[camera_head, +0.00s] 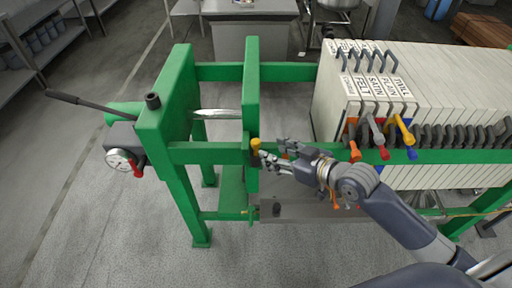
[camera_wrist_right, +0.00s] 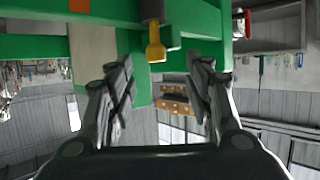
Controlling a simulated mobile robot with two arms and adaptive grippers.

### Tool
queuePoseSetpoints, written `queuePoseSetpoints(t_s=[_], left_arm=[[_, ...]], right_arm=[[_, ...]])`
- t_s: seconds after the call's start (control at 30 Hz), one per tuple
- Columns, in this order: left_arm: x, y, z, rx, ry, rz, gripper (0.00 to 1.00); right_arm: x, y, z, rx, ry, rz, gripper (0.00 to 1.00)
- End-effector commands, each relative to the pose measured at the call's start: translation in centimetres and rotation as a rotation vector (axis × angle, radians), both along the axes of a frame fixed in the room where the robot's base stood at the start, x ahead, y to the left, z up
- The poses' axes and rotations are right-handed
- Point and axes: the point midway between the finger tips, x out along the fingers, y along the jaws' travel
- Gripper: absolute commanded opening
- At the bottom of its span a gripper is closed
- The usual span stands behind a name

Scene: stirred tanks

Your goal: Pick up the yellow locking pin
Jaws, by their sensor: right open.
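The yellow locking pin (camera_head: 256,146) sits at the green rail of the press frame, beside the upright green plate. In the right wrist view the yellow pin (camera_wrist_right: 155,42) hangs from a dark cylindrical part, ahead of and between the finger lines. My right gripper (camera_head: 271,155) is open, with its fingertips close to the pin on its right side. In the wrist view the two fingers of the right gripper (camera_wrist_right: 160,75) are spread apart with nothing between them. Whether a finger touches the pin I cannot tell. My left gripper is not in view.
The green press frame (camera_head: 251,75) stands around the pin, with a long green rail (camera_head: 205,153). White filter plates (camera_head: 440,75) with coloured handles fill the right side. A pressure gauge (camera_head: 119,160) and dark lever (camera_head: 78,100) are at the left. Grey floor is open at the left front.

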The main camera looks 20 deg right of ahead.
Motion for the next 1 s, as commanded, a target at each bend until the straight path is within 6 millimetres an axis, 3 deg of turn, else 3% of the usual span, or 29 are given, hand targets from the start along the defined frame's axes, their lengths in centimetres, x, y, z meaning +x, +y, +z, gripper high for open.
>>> queuePoseSetpoints(t_s=[0.27,0.6,0.93,0.97,1.0], left_arm=[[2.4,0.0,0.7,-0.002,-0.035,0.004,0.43],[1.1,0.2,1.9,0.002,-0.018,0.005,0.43],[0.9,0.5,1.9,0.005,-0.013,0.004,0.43],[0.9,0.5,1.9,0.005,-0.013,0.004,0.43],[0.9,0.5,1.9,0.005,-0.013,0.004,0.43]], right_arm=[[1.8,1.0,-0.6,0.001,0.001,0.001,0.47],[5.6,2.4,-1.7,0.002,0.000,0.000,0.47],[6.1,2.7,-2.1,0.000,0.001,0.000,0.47],[6.1,2.7,-2.1,0.000,0.001,0.000,0.45],[6.1,2.7,-2.1,0.000,0.001,0.000,0.36]])
